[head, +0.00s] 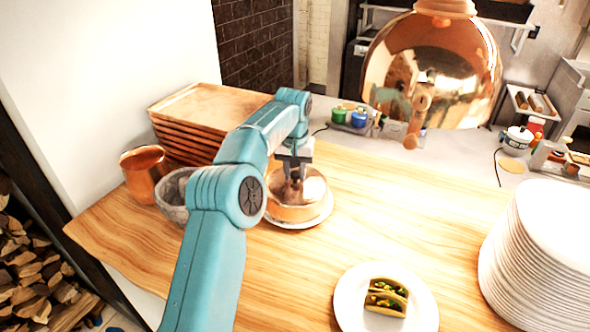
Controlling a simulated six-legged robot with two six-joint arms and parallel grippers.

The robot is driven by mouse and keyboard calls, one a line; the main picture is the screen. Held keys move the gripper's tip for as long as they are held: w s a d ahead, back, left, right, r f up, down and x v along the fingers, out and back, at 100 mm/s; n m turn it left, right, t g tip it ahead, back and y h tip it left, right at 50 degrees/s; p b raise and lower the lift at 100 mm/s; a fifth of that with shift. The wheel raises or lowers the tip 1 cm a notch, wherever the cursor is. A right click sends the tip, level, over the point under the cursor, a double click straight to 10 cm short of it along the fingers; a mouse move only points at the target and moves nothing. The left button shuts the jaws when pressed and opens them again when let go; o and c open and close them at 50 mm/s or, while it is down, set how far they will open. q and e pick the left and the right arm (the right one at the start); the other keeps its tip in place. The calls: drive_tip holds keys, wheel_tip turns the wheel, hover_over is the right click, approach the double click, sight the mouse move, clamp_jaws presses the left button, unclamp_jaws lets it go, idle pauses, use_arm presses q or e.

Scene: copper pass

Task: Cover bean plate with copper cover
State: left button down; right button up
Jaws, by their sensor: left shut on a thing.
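The round copper cover (293,214) sits low over a white plate (322,217) in the middle of the wooden counter. The plate's rim shows around its front and right side. I cannot see any beans; what lies under the cover is hidden. My left gripper (295,178) points down from above and is shut on the top of the cover, its fingertips partly lost against the copper. My left arm hides some of the counter to the left of the cover. My right gripper is not in view.
A copper mug (144,172) and a grey stone bowl (174,194) stand left of my arm, before stacked copper trays (190,105). A taco plate (350,308) is at front, a tall plate stack (540,255) at right. A copper lamp (455,65) hangs above. The counter's middle right is clear.

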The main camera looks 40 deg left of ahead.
use_arm(q)
drive_tip(key=shift+c, duration=0.9)
unclamp_jaws()
wheel_tip(320, 180, up, 3)
drive_tip(key=shift+f+p, duration=0.15)
drive_tip(key=shift+p, duration=1.1)
drive_tip(key=shift+r, duration=1.05)
drive_tip(key=shift+s, duration=0.1)
